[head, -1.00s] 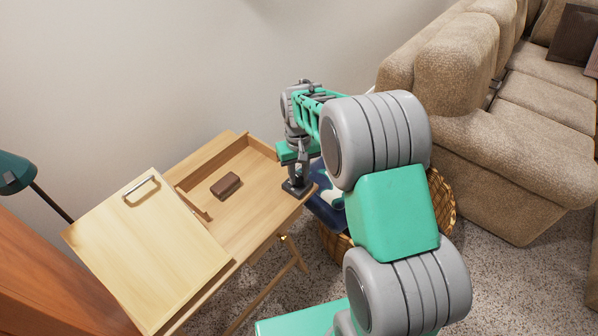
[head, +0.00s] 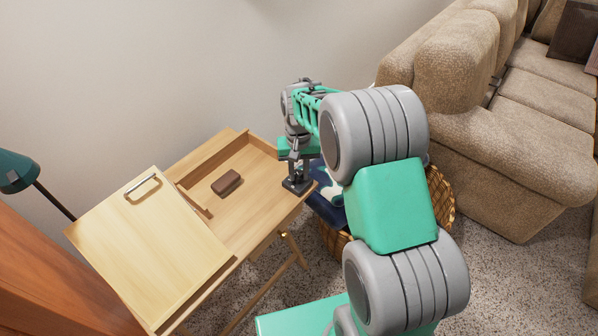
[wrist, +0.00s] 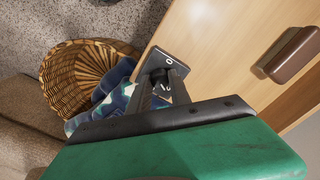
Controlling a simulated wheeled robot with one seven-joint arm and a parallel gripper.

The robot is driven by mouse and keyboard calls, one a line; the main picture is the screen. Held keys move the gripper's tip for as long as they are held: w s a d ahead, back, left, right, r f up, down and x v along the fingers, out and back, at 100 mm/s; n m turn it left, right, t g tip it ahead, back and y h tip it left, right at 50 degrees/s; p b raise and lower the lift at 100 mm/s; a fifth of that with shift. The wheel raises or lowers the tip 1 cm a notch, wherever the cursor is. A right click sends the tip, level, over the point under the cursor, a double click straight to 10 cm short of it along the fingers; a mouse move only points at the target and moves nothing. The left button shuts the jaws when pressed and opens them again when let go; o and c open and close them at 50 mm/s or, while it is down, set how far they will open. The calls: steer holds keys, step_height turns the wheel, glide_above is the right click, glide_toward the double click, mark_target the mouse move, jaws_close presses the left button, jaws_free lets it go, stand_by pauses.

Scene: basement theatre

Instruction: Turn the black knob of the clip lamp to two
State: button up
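A small black plate (wrist: 183,69) with white markings, one of them a 0, lies at the corner of the wooden desk; it also shows in the head view (head: 298,187). The dark knob (wrist: 158,75) on it is mostly hidden by my fingertips. My gripper (wrist: 161,82) points down at the plate, with one finger on each side of the knob. The fingertips are close to it, but I cannot tell whether they grip it. More white marks show between the fingers. A teal lamp head (head: 16,171) on a dark arm stands at the far left.
The desk (head: 250,187) holds a brown block (head: 226,183) and has a raised lid panel (head: 150,250) with a metal handle. A wicker basket (wrist: 82,75) with blue cloth stands beside the plate's corner. A beige sofa (head: 510,150) is at the right.

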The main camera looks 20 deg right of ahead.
mark_target(299, 175)
steer(key=o, duration=0.5)
steer(key=shift+c, duration=0.2)
step_height(299, 175, up, 8)
steer(key=shift+w+f, duration=0.1)
steer(key=shift+r+p, duration=0.2)
steer(key=shift+p, duration=0.15)
steer(key=s+r+n+t+p, duration=0.2)
steer(key=s+r+p, duration=0.8)
steer(key=s+r, duration=0.6)
steer(key=s+t, duration=0.1)
steer(key=s, duration=0.3)
steer(key=shift+a, duration=0.4)
